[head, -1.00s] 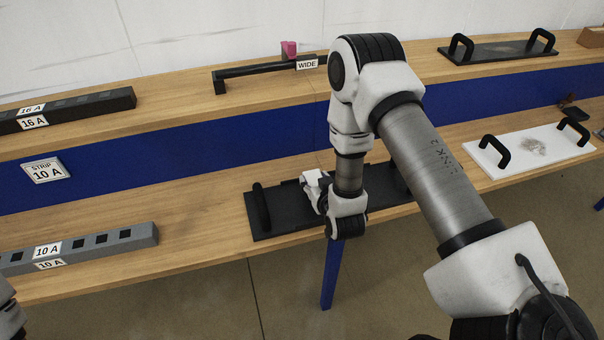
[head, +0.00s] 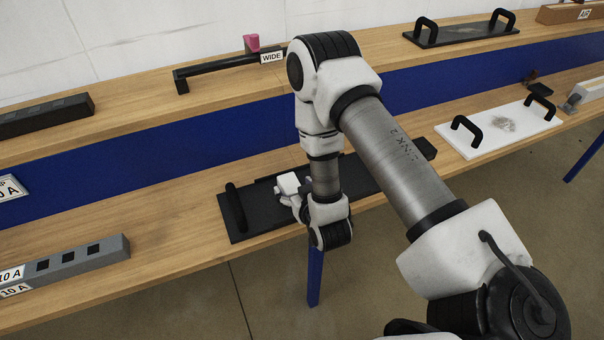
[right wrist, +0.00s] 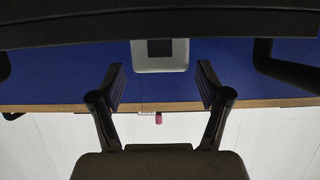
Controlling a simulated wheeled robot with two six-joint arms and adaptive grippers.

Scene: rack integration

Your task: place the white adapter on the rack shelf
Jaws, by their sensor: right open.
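My right gripper (right wrist: 160,82) is open. Its two black fingers point toward the block, one to each side in the picture, and nothing is held between them. My left gripper is out of view.
A white plate with black handles (head: 470,148) lies to the right on the lower bench. A grey 10 A strip (head: 80,259) lies to the left. The upper shelf holds a black bar labelled WIDE (head: 225,69), a pink piece (head: 252,42) and a dark plate (head: 465,33).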

